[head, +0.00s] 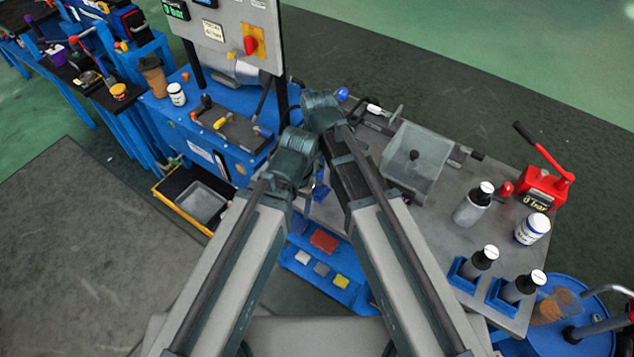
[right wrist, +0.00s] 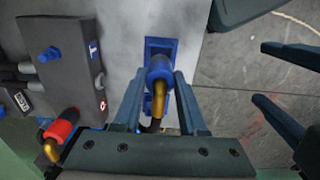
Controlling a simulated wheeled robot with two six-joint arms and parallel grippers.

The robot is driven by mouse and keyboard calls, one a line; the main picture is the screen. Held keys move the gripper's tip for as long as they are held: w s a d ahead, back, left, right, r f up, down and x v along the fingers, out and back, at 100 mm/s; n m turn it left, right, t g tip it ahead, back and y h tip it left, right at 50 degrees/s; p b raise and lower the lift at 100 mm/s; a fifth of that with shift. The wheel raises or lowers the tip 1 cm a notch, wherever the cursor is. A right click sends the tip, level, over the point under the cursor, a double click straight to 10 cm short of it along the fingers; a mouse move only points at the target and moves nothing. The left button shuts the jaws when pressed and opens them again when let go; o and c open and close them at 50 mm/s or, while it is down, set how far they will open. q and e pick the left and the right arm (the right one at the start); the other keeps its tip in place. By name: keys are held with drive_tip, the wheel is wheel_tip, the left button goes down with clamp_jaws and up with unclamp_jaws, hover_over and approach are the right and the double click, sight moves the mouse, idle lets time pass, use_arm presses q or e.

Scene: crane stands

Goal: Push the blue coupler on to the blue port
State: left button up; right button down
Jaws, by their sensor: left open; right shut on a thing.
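The blue coupler (right wrist: 160,68), with a brass elbow behind it, is between the fingers of my right gripper (right wrist: 160,82) in the right wrist view. My right gripper is shut on it. The coupler overlaps a blue holder (right wrist: 158,43) on the grey surface; I cannot tell whether they touch. A blue port (right wrist: 49,54) sticks out of a dark block (right wrist: 70,75) to the left, apart from the coupler. My left gripper (right wrist: 259,72) is open and empty at the right of the right wrist view. In the head view the arms hide the coupler and both gripper tips.
A red coupler (right wrist: 62,127) with a brass elbow is at the block's lower end. In the head view, a clear box (head: 415,160), several bottles and a red lever press (head: 543,187) stand on the grey table (head: 440,215). A control panel (head: 235,35) stands at the upper left.

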drive_tip(key=w+d+r+p, duration=1)
drive_tip(key=w, duration=0.4)
drive_tip(key=f+b, duration=0.6)
drive_tip(key=shift+s+a+f+b, duration=0.2)
drive_tip(key=shift+s+f+b, duration=0.05)
drive_tip(key=shift+b, duration=0.05)
drive_tip(key=shift+f+b, duration=1.35)
drive_tip(key=shift+f, duration=0.05)
drive_tip(key=shift+c, duration=1.9)
unclamp_jaws()
drive_tip(key=shift+r+p, duration=2.5)
drive_tip(key=shift+r, duration=0.15)
